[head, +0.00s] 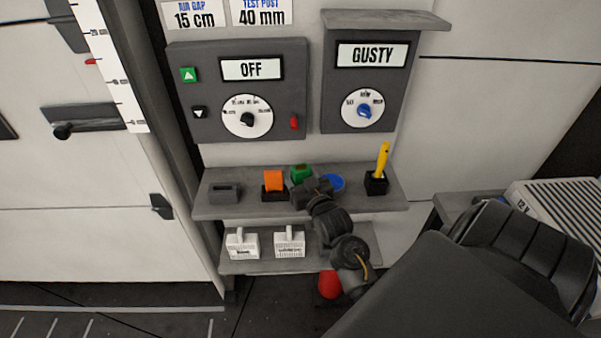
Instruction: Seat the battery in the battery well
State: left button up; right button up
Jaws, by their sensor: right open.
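My right gripper (307,185) is open over the upper shelf, with its arm rising from the lower right. A green block (300,171) is right beside its fingers and partly hidden. An orange block (273,180) sits upright in a dark holder (274,195) just left of the gripper. A dark grey block with a slot in its face (225,190) is at the shelf's left end. No label marks the battery or the battery well, so I cannot tell for certain which these are. My left gripper is not in view.
The upper shelf (235,209) also holds a blue round thing (335,182) and a yellow tool (382,160) in a black cup. Two white handled boxes stand below (243,245). Control panels reading OFF (210,60) and GUSTY (340,90) hang above. A red thing (329,284) is low down.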

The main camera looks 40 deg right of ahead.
jog(key=shift+w+d, duration=0.1)
jog(key=shift+w, duration=0.15)
jog(key=c, duration=1)
jog(key=shift+r, duration=0.1)
notch_tip(320, 180, up, 28)
jog(key=p, duration=0.3)
